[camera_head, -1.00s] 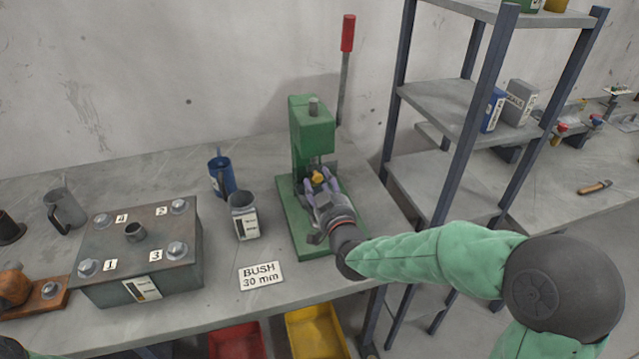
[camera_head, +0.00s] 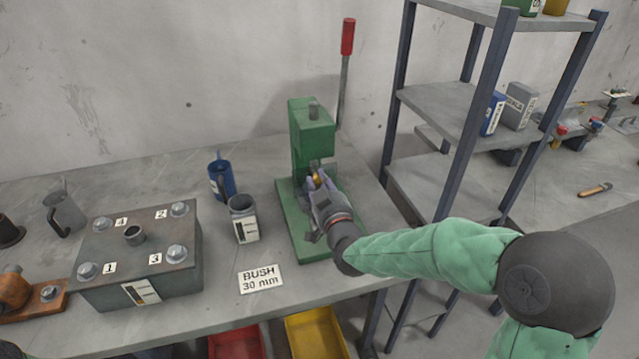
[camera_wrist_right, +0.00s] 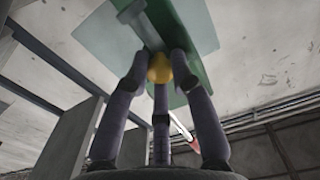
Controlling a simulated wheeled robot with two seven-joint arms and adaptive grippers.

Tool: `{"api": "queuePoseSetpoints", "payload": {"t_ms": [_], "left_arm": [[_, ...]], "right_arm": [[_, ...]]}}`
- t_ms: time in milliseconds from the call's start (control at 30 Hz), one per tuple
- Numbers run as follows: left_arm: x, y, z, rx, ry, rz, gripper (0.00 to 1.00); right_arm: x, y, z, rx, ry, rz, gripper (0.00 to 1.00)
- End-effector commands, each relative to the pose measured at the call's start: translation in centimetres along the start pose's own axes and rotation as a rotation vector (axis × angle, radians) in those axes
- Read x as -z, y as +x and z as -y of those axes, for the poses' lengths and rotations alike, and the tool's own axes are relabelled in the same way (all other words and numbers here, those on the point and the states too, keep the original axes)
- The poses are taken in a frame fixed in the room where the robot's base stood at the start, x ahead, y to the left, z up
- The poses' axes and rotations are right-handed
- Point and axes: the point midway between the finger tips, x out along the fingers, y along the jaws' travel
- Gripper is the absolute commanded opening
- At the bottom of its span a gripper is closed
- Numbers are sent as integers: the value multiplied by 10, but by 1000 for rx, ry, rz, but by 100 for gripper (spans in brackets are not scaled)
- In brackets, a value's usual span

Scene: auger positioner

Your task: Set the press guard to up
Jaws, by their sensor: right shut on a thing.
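The green press (camera_head: 312,130) stands on the bench, on a green base plate, with a long red-tipped lever (camera_head: 347,38) rising behind it. My right gripper (camera_head: 318,182) is at the front of the press, shut on a small yellow knob (camera_head: 316,179). In the right wrist view its fingers close around the yellow knob (camera_wrist_right: 160,68). A pale, see-through panel, which looks like the press guard (camera_wrist_right: 95,35), is beside and behind the knob there. In the head view the guard can hardly be made out, so its position is unclear. My left gripper is not in view.
A grey mug (camera_head: 243,218), a blue mug (camera_head: 222,178) and a "BUSH 30 mm" card (camera_head: 260,278) are left of the press. A bolted metal box (camera_head: 140,260) is farther left. A shelf rack (camera_head: 440,105) stands close on the right. Red and yellow bins are below the bench edge.

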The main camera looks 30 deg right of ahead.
Motion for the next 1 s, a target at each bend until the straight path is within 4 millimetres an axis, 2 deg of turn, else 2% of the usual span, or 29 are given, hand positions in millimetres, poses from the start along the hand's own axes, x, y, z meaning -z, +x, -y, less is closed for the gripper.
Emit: {"api": "queuePoseSetpoints", "payload": {"t_ms": [33,200,400,867,900,933,1000], "left_arm": [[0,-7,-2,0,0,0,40],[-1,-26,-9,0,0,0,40],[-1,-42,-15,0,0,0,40],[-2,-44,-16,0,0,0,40],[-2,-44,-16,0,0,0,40],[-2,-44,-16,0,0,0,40],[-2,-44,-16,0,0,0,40]], "right_arm": [[15,1,-1,-1,0,-10,0],[53,1,0,-1,-1,-15,0],[82,1,-1,-2,0,-11,0],[93,1,-2,-4,-2,-22,0],[94,1,-2,-4,-2,-23,36],[94,1,-2,-4,-2,-24,44],[93,1,-2,-4,-2,-21,48]]}}
